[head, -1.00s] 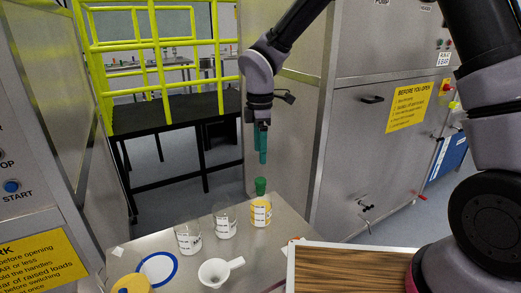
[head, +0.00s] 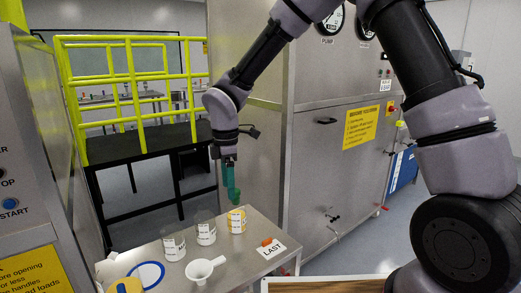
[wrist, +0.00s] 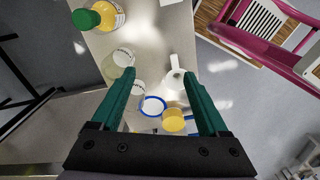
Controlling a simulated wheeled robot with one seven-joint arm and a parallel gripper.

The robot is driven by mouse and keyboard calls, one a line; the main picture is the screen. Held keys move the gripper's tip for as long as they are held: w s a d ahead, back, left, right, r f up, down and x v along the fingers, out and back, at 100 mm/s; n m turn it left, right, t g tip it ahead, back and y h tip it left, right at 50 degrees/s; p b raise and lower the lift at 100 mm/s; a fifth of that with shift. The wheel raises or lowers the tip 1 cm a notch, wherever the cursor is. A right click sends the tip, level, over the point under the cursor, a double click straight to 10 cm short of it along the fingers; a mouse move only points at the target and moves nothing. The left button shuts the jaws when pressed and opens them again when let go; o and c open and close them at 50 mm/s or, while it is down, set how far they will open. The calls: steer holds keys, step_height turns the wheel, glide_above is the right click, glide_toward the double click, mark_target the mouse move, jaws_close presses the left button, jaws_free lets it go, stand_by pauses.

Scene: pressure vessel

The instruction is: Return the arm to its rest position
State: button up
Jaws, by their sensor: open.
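My gripper (wrist: 158,80) is open and empty, with its two teal fingers spread apart in the wrist view. In the head view its fingers (head: 228,174) point down over the steel table, and they appear just above the far jar. That jar (head: 237,222) has yellow contents and a label; its green top (wrist: 86,19) shows clearly in the wrist view, off to the upper left of the fingers. In the head view the green top overlaps the teal fingers, so any gap between them is hard to judge. My arm is bent at the elbow, reaching out over the table.
Steel cabinets (head: 325,170) stand right, a yellow railing (head: 130,90) behind.

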steer(key=d+r+m+t, duration=0.3)
steer(key=d+r+m, duration=0.9)
steer(key=d+r, duration=0.6)
steer(key=s+d+r+m+t+y, duration=0.1)
steer(key=s+d+r+m+t, duration=0.1)
steer(key=s+d+m, duration=0.3)
steer(key=s+d+r+m+t+y, duration=0.1)
steer(key=s+d+r+m+t, duration=0.1)
steer(key=s+d+r+m, duration=0.3)
steer(key=shift+s+d+r+m, duration=0.2)
steer(key=shift+s+d+m, duration=0.35)
steer(key=shift+d+m, duration=1.9)
steer(key=shift+d+n, duration=0.45)
